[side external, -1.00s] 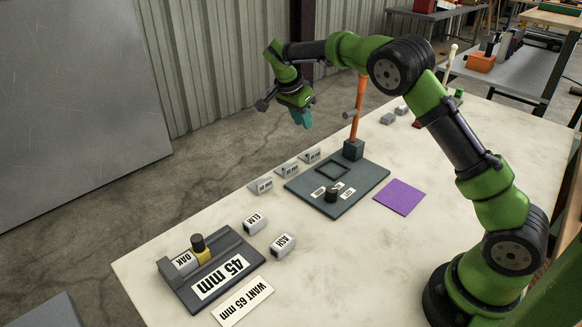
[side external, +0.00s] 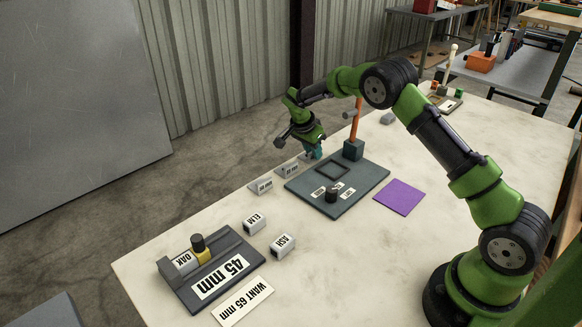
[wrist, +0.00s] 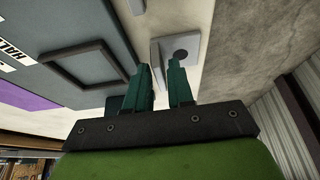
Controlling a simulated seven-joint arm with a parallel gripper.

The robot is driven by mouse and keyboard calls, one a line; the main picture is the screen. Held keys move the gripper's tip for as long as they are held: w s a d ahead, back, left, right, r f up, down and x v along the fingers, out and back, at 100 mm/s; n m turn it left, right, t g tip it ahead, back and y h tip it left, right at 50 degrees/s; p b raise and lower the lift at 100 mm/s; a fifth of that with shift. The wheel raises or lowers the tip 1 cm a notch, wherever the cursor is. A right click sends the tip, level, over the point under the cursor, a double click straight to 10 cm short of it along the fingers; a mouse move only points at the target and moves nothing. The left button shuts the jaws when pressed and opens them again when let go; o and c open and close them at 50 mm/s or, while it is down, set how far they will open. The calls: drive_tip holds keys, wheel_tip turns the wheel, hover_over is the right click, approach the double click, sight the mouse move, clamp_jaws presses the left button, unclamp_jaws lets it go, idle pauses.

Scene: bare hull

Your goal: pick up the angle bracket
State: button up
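My gripper (side external: 315,152) has teal fingers pointing down at the farthest of the row of small grey angle brackets along the table's far left edge. In the wrist view my gripper (wrist: 159,66) is open. The light grey angle bracket (wrist: 190,44) shows a flat plate with a dark round hole. Its upright flange lies in line with the gap between the fingertips; I cannot tell whether they touch it. In the side view this bracket is mostly hidden by the gripper. The other labelled brackets stand nearer, one here (side external: 261,186) and one here (side external: 287,171).
A dark board (side external: 362,186) with a square frame, labels and a black knob lies beside the brackets. An orange post (side external: 355,122) on a dark block stands close right of my gripper. A purple square (side external: 399,197), ELM and ASH blocks, and a 45 mm fixture (side external: 245,252) lie nearer.

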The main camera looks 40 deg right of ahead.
clamp_jaws()
drive_tip(key=shift+r, duration=0.1)
